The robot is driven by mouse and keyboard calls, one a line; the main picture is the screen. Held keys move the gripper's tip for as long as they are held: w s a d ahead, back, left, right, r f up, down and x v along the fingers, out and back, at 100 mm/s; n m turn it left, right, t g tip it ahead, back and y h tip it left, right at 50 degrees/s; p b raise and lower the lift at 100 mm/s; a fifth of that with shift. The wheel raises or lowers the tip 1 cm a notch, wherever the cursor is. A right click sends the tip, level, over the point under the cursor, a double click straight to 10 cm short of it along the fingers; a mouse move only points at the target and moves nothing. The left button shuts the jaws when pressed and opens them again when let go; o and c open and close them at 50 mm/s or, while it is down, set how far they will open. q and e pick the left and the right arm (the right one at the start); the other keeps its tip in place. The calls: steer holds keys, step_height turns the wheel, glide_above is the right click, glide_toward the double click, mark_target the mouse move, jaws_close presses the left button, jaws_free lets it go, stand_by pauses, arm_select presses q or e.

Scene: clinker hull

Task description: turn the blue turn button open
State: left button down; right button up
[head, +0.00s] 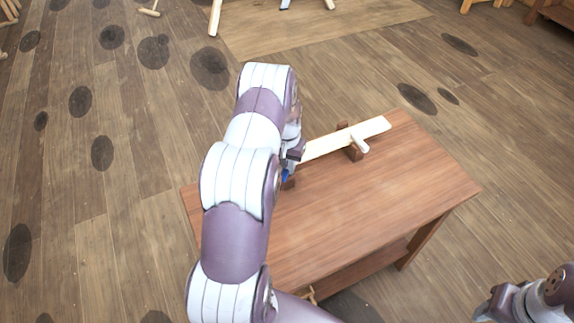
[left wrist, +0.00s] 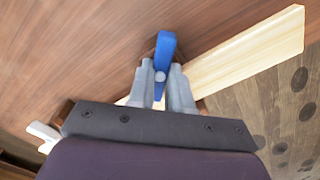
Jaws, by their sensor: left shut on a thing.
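The blue turn button (left wrist: 166,48) stands out between the fingers of my left gripper (left wrist: 163,78) in the left wrist view. The gripper is shut on it. Its long side points at a steep angle to the pale plank (left wrist: 245,52); the fingers hide where it meets the plank. In the head view only a bit of the blue button (head: 286,175) shows beside my left arm, and the left gripper (head: 291,158) is mostly hidden by that arm. The pale plank (head: 325,146) lies across the table's far side. My right arm shows at the lower right; its fingers cannot be made out.
A white turn button (head: 359,144) lies across the plank at a brown block (head: 354,154). The wooden table (head: 370,205) is otherwise clear at its front and right. Wooden pieces lie on the floor at the far side.

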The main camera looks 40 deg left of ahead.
arm_select(q)
steer(key=m, duration=0.4)
steer(key=shift+m, duration=0.3)
steer(key=m, duration=0.4)
steer(key=shift+b, duration=0.35)
steer(key=shift+m, duration=0.3)
steer(key=c, duration=1)
jaws_free()
steer(key=shift+c, duration=0.2)
step_height(320, 180, up, 13)
steer(key=b, duration=0.1)
steer(key=shift+f, duration=0.1)
